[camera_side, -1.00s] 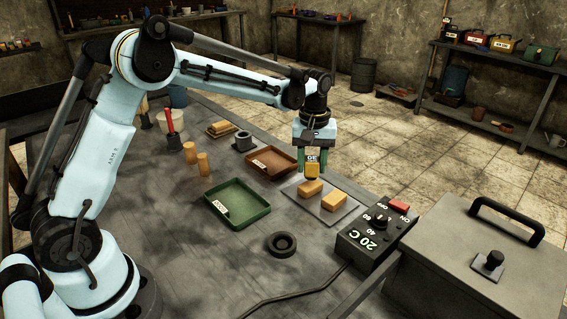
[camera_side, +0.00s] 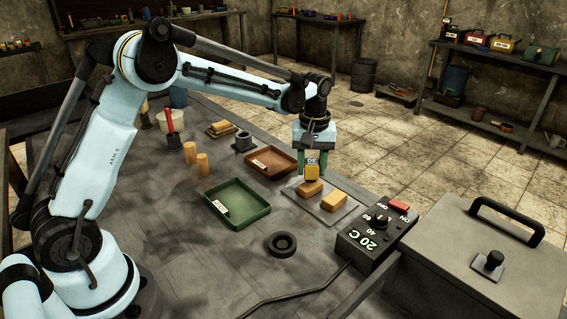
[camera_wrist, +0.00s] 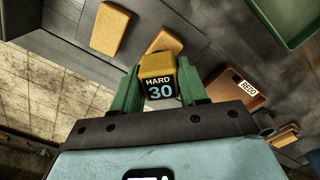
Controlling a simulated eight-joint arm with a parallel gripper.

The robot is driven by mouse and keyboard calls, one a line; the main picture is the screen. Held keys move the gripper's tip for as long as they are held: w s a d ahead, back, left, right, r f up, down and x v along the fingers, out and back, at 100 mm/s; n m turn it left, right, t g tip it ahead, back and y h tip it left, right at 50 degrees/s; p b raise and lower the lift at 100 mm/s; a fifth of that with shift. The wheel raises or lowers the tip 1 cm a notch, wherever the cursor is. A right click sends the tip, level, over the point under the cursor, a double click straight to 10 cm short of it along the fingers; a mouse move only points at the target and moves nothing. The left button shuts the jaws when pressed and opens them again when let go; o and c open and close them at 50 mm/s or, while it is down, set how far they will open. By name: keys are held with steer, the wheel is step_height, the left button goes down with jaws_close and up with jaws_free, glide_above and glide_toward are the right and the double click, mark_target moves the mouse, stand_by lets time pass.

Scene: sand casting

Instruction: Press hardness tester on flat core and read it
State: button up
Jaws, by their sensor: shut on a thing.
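The yellow hardness tester (camera_side: 312,172) is upright between the green fingers of my gripper (camera_side: 311,163). Its dark face reads "HARD 30" in the wrist view (camera_wrist: 160,85). Its lower end is at the left tan flat core (camera_side: 310,189) on a grey plate (camera_side: 325,215) and appears to touch the core's top. In the wrist view that core (camera_wrist: 165,42) is partly hidden behind the tester. A second flat core (camera_side: 333,201) lies apart on the same plate; it also shows in the wrist view (camera_wrist: 110,30).
A brown REDO tray (camera_side: 271,162) and a green tray (camera_side: 237,208) stand left of the plate. A black ring (camera_side: 282,244) lies in front. A control box (camera_side: 375,238) showing "20 C" stands at right, beside a large grey box (camera_side: 480,260).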

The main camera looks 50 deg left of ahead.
mark_target(312, 161)
steer(key=shift+f, duration=0.45)
stand_by(0.8)
steer(key=shift+r, duration=3.55)
steer(key=s+d+r+m, duration=0.3)
steer(key=s+d+m, duration=0.1)
steer(key=s+d, duration=0.65)
steer(key=s+d+m, duration=0.3)
steer(key=s, duration=0.4)
steer(key=s+d+m, duration=0.2)
steer(key=s+d, duration=0.2)
steer(key=s, duration=0.3)
steer(key=shift+w+a+f, duration=1.3)
steer(key=shift+a+f, duration=0.2)
steer(key=shift+f, duration=0.5)
steer(key=shift+w+a+f, duration=1.25)
steer(key=shift+a+f, duration=0.2)
steer(key=shift+f, duration=0.5)
steer(key=shift+w+a+f, duration=1.3)
steer(key=shift+a+f, duration=0.2)
steer(key=shift+f, duration=0.5)
steer(key=shift+f, duration=0.4)
